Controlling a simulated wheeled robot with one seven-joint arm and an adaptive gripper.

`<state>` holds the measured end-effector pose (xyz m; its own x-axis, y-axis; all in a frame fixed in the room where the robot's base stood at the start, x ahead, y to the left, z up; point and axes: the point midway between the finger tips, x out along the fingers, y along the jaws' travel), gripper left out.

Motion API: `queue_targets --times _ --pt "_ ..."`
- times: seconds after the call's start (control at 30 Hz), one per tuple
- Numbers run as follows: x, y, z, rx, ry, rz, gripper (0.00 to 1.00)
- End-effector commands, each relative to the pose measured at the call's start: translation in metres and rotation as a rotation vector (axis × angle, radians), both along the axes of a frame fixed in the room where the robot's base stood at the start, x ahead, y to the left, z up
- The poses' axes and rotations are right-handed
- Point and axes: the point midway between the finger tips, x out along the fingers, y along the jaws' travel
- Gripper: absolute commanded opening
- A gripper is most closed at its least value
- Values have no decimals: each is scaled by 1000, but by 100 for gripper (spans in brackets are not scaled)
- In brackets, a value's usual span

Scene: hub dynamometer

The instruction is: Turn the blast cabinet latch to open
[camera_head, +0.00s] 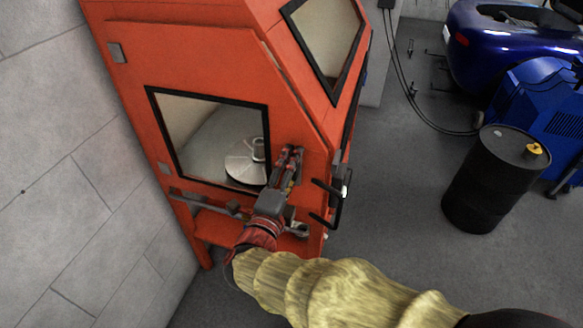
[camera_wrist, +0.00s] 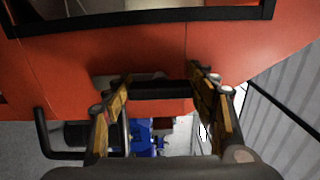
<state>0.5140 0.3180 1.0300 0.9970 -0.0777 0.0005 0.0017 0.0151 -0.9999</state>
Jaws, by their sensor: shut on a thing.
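The blast cabinet (camera_head: 205,60) is a tall orange box with a dark-framed window in its side, and its orange face also fills the upper part of the wrist view (camera_wrist: 90,70). My gripper (camera_head: 291,152) is at the cabinet's side, just right of the lower window. In the wrist view my gripper (camera_wrist: 160,84) has its fingers on either end of a short dark bar, apparently the latch (camera_wrist: 160,91), and is shut on it. In the head view the gripper hides the latch. How far the latch is turned I cannot tell.
A black bent handle (camera_head: 341,205) stands out from the cabinet's right edge, close to my gripper. A black drum (camera_head: 488,185) and a blue car (camera_head: 470,45) stand at the right. A grey block wall (camera_head: 60,170) is at the left. Floor between cabinet and drum is clear.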

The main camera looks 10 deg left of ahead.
Motion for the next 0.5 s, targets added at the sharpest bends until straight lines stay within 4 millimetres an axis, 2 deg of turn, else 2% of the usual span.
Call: queue_targets --times 0.2,0.23,0.5 --pt "0 -1 -1 1 2 -1 31" --pt "0 -1 -1 1 2 -1 57" --pt "0 0 -1 0 1 -1 73"
